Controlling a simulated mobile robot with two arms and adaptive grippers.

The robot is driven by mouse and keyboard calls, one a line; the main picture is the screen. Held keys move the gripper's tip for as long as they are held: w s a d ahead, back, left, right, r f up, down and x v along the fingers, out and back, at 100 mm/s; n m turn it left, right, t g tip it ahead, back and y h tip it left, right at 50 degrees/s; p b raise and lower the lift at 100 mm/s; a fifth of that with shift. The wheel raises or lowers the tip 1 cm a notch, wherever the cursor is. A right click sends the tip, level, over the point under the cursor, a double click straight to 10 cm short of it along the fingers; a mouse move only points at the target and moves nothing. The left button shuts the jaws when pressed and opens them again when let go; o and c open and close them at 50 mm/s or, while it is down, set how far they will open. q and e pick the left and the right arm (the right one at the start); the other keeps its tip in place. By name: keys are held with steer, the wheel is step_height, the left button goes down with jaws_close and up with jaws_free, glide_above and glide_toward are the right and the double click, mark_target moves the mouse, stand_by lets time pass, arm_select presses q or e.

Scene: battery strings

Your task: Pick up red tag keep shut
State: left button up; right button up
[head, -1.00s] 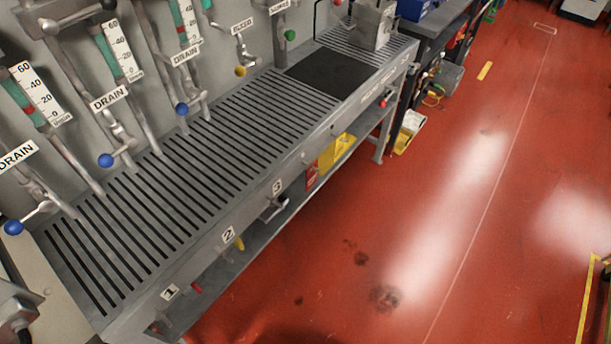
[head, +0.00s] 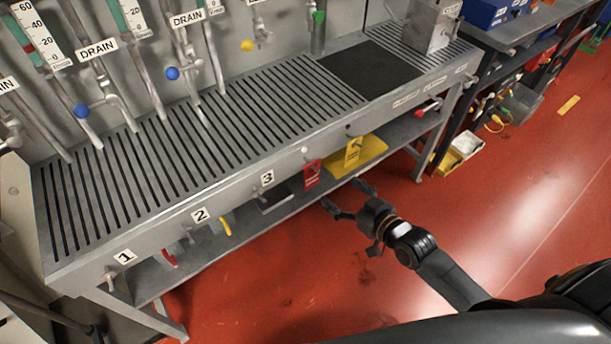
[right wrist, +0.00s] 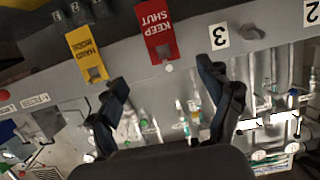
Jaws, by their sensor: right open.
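The red "KEEP SHUT" tag (head: 312,174) hangs on the front edge of the slatted metal bench, to the right of the number 3 label. It also shows in the right wrist view (right wrist: 158,32), upside down, with its lettering readable. My right gripper (head: 338,197) is open and empty, in front of the bench and a little below and right of the red tag, apart from it. In the right wrist view its two fingers (right wrist: 170,100) are spread, with the tag beyond them. My left gripper is not in view.
A yellow tag (head: 352,154), reading "HARD MODE" in the wrist view (right wrist: 85,52), hangs just right of the red one. The slatted bench (head: 200,195) has a lower shelf. Blue bins (head: 485,12) stand on a side table. Red floor in front is open.

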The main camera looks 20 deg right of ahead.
glide_toward(304, 163)
steer(key=shift+w+f, duration=0.3)
steer(key=shift+f, duration=0.15)
steer(key=x, duration=0.5)
steer(key=shift+w+a+r, duration=0.15)
steer(key=shift+w+r, duration=0.1)
steer(key=shift+w, duration=0.05)
steer(key=c, duration=1)
